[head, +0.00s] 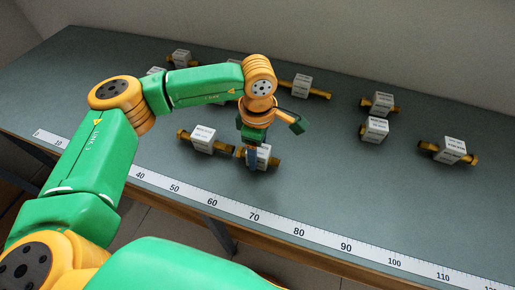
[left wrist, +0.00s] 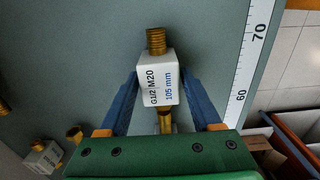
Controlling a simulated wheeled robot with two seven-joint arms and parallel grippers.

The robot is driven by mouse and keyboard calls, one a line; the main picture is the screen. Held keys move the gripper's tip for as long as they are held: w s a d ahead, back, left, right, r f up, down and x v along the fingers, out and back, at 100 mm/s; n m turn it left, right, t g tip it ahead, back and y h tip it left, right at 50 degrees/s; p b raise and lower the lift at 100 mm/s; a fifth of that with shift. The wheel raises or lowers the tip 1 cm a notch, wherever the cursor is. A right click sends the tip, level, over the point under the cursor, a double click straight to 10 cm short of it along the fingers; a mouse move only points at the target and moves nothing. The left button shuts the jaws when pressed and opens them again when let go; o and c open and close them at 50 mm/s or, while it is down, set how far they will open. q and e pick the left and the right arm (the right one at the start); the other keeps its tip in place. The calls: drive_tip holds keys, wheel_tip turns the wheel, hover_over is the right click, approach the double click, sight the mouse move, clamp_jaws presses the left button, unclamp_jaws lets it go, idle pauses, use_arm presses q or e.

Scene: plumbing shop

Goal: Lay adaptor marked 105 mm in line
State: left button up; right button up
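The adaptor marked 105 mm (left wrist: 158,85) has a white block with the label G1/2 M20 and brass ends. In the left wrist view it lies between the two blue fingers of my left gripper (left wrist: 160,75). A narrow gap seems to show on each side of the block, so the gripper looks open around it. In the head view my left gripper (head: 253,153) points down over the adaptor (head: 264,156), which is partly hidden behind the fingers. The adaptor appears to rest on the bench. My right gripper is not in view.
A scale strip (head: 213,202) runs along the front edge of the bench (head: 320,170). Another adaptor (head: 203,138) lies close to the left. Others lie farther off, such as one at the back (head: 302,85) and one at the right (head: 455,150). Bench between gripper and scale is clear.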

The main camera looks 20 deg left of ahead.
use_arm(q)
drive_tip(key=shift+o, duration=0.7)
drive_tip(key=shift+r, duration=0.15)
wheel_tip(320, 180, up, 12)
drive_tip(key=b, duration=0.1)
drive_tip(key=shift+b, duration=0.3)
